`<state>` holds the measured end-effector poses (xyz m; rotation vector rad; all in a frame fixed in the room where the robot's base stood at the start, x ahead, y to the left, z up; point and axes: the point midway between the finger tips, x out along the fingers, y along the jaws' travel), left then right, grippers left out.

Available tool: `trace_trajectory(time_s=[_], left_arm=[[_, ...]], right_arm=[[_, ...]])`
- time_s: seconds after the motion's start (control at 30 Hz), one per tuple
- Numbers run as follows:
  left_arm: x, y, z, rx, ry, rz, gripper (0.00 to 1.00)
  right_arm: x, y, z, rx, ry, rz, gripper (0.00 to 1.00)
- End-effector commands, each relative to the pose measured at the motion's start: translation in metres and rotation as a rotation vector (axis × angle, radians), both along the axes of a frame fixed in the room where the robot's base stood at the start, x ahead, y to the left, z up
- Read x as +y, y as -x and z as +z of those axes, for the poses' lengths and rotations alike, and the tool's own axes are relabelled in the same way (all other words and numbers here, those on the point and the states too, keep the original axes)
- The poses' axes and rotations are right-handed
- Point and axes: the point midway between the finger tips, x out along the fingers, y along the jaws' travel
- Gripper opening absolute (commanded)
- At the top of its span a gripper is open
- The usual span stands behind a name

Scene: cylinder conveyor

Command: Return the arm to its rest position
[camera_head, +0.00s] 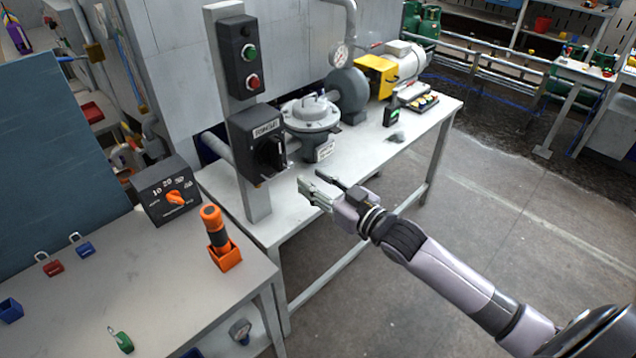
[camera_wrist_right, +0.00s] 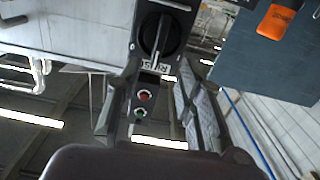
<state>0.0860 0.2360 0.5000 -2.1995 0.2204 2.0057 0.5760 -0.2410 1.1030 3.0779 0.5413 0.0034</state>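My right arm comes in from the lower right of the head view. Its gripper (camera_head: 311,178) is in the air near the front edge of the white bench, just right of the black rotary switch box (camera_head: 258,150). The fingers are apart with nothing between them. The right wrist view, which looks upside down, also shows the open fingers (camera_wrist_right: 152,80) with a clear gap. Beyond them are the switch's black knob (camera_wrist_right: 158,35) and the red and green buttons (camera_wrist_right: 142,104). The gripper appears apart from the switch. My left gripper is not in view.
The white bench (camera_head: 420,131) carries a pump and motor (camera_head: 400,62). The switch post (camera_head: 258,203) stands at its front left. A grey table (camera_head: 130,268) at lower left holds a dial box (camera_head: 166,190) and an orange-black handle (camera_head: 217,232). The floor at right is open.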

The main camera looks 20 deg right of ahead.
Motion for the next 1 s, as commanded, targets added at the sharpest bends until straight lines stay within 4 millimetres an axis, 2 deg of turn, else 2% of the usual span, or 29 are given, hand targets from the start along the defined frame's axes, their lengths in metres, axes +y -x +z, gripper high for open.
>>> trace_trajectory(time_s=[0.53, 0.67, 0.77, 0.87, 0.9, 0.97, 1.0], left_arm=[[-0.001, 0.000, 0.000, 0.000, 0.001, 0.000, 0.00], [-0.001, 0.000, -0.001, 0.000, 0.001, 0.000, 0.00], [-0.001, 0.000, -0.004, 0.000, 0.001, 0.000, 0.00], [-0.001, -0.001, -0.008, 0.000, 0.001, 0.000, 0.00], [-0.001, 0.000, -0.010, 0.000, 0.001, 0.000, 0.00], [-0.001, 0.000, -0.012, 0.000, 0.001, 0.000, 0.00], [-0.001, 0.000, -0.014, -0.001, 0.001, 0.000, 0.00]], right_arm=[[-0.002, 0.004, 0.000, 0.000, 0.000, 0.000, 0.34], [-0.007, 0.002, -0.015, 0.023, 0.004, -0.016, 0.34], [-0.020, 0.000, -0.057, 0.085, 0.019, -0.059, 0.34], [-0.038, 0.002, -0.123, 0.185, 0.047, -0.120, 0.34], [-0.046, 0.006, -0.153, 0.233, 0.061, -0.145, 0.34], [-0.056, 0.015, -0.198, 0.305, 0.084, -0.178, 0.34], [-0.061, 0.024, -0.227, 0.352, 0.097, -0.197, 0.34]])
